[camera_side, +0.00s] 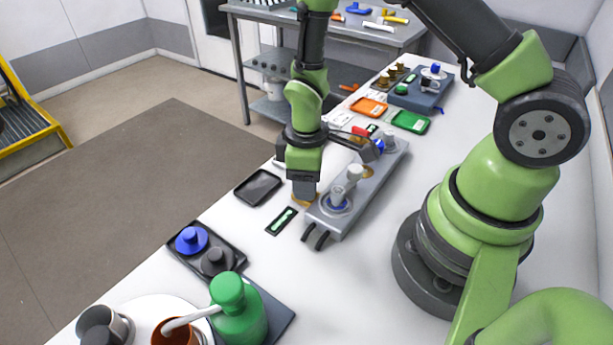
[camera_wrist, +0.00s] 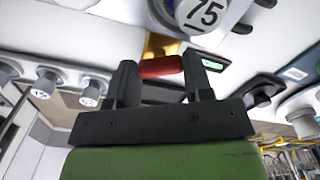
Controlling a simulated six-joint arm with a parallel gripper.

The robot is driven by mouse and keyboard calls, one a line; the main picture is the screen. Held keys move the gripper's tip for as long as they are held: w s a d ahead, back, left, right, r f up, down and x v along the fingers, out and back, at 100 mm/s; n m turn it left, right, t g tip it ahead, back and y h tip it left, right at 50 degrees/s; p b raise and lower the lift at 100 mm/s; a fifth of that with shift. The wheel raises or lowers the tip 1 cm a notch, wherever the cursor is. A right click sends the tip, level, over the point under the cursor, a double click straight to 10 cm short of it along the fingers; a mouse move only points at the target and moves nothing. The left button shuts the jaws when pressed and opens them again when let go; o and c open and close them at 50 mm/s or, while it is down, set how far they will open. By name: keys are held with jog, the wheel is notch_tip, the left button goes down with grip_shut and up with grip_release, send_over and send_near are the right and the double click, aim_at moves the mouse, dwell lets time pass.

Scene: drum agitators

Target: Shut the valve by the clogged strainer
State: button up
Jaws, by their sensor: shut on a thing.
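In the side view a long grey manifold block (camera_side: 372,183) lies on the white table with two upright units on it. The near strainer (camera_side: 340,200) has a blue ring and a pale upright part. My gripper (camera_side: 304,196) points down at the block's near left side, over a brass-coloured fitting. In the wrist view my gripper (camera_wrist: 160,75) is shut on a red valve handle (camera_wrist: 160,66), with yellow brass (camera_wrist: 153,45) behind it. A round dial marked 75 (camera_wrist: 202,13) is close by. A second red handle (camera_side: 360,131) shows by the far unit. Which strainer is clogged cannot be told.
A black tray (camera_side: 258,187) and a dark tag with a green mark (camera_side: 282,220) lie left of the block. Nearer are a tray with blue (camera_side: 191,239) and dark caps and a green bottle (camera_side: 239,312). Orange and green trays (camera_side: 410,121) lie beyond.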

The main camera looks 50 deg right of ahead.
jog(key=shift+m, duration=2.8)
jog(key=o, duration=0.9)
notch_tip(320, 180, up, 10)
